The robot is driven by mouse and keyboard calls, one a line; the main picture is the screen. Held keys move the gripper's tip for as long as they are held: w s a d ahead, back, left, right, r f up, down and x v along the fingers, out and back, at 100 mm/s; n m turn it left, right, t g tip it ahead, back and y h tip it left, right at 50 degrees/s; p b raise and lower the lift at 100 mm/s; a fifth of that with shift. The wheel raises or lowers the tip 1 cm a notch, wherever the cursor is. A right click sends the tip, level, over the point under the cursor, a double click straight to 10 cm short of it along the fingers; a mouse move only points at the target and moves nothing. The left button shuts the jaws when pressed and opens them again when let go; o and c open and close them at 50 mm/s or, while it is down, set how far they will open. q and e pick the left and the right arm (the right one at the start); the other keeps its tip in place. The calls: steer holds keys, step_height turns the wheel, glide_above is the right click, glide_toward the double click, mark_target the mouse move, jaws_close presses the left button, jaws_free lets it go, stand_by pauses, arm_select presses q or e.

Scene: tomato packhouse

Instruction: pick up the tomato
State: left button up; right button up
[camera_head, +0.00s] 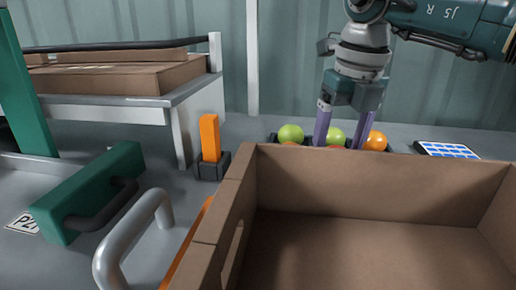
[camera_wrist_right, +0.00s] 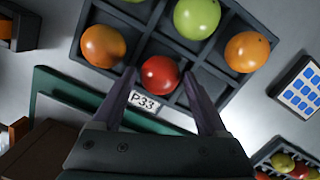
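A red tomato (camera_wrist_right: 160,76) sits in a cell of a dark divided tray (camera_wrist_right: 215,83) in the right wrist view. An orange tomato (camera_wrist_right: 103,46), a green tomato (camera_wrist_right: 196,17) and another orange tomato (camera_wrist_right: 247,52) lie in other cells. My right gripper (camera_wrist_right: 160,80) is open, its two purple fingers on either side of the red tomato's near edge; I cannot tell if they touch it. In the head view my right gripper (camera_head: 346,142) points down at the tray, partly hidden behind the carton. My left gripper is not in view.
An open brown carton (camera_head: 380,185) fills the front right. A label P33 (camera_wrist_right: 143,100) is on the tray's edge. A blue-and-white panel (camera_head: 447,150) lies right of the tray. An orange upright piece (camera_head: 210,138) and a green block with a handle (camera_head: 90,190) stand left.

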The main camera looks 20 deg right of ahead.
steer(key=c, duration=0.6)
